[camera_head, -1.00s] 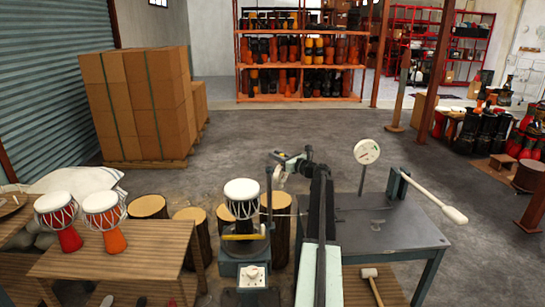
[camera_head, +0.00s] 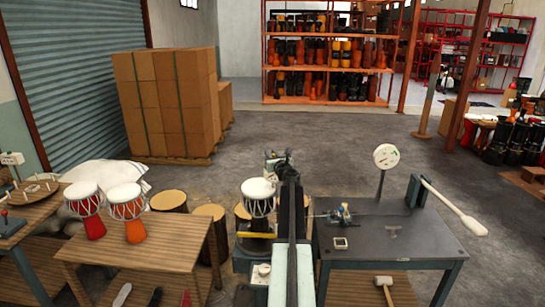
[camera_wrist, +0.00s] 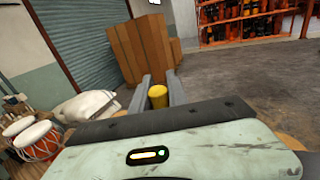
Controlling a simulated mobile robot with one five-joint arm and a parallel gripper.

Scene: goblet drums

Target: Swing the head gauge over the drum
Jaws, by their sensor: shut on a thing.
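A white-headed drum (camera_head: 258,197) stands upright on a stand left of my arm in the head view. In the wrist view my gripper (camera_wrist: 159,79) is shut on a yellow knob (camera_wrist: 158,98), with a finger on each side. In the head view my gripper (camera_head: 273,157) is behind the drum, slightly right of it, and my arm hides much of that area. A small blue-grey mechanism (camera_head: 341,214) is just right of my arm, over the steel table. I cannot tell whether it or the yellow knob belongs to the head gauge.
Two more drums (camera_head: 86,207) stand on a wooden table at left.

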